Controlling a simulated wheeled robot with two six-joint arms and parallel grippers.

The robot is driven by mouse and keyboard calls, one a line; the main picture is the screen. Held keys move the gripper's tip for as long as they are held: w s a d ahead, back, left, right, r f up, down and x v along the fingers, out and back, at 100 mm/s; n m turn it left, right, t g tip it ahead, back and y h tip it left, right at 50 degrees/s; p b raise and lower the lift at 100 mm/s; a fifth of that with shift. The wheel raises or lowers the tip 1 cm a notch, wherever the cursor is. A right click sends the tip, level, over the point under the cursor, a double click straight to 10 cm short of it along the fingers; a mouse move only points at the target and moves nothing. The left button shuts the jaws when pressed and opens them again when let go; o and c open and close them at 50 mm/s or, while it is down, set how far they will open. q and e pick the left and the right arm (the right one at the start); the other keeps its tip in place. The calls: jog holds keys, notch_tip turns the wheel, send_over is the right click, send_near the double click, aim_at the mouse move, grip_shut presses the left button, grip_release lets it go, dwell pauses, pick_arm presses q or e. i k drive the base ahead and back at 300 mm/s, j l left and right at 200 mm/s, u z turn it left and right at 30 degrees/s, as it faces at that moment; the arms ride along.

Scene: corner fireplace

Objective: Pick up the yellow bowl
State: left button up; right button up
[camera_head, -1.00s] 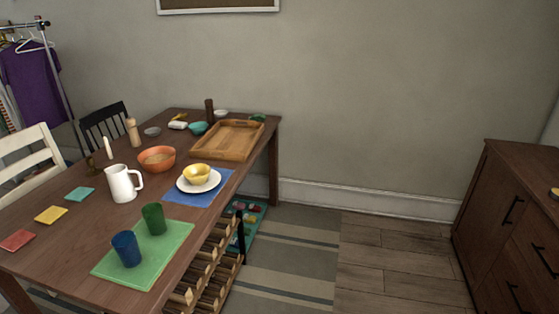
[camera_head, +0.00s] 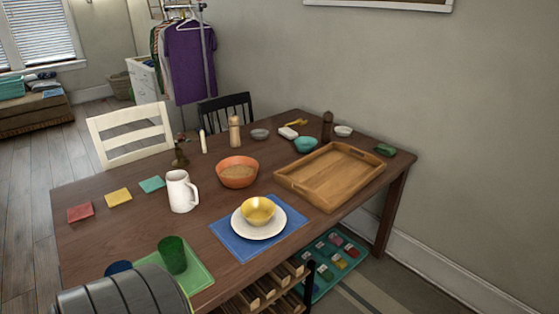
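The yellow bowl (camera_head: 258,210) sits upright on a white plate (camera_head: 262,229). The plate lies on a blue placemat (camera_head: 231,243) near the front edge of the wooden table (camera_head: 215,210). The bowl is fully visible and nothing touches it except the plate. A dark grey rounded part at the bottom left looks like mine and covers part of the green placemat. Neither gripper can be seen.
A white pitcher (camera_head: 181,192) and an orange bowl (camera_head: 238,173) stand behind the yellow bowl. A wooden tray (camera_head: 331,205) lies to its right. A green cup (camera_head: 172,255) and blue cup (camera_head: 118,267) stand front left. A rack (camera_head: 262,289) is below the table's front edge.

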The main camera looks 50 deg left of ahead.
aim_at(257, 212)
jog(key=i+u, duration=0.2)
jog(key=i, duration=0.35)
jog(key=i+l+u, duration=0.15)
jog(key=i, duration=0.35)
jog(key=i+l+u, duration=0.2)
jog(key=i, duration=0.35)
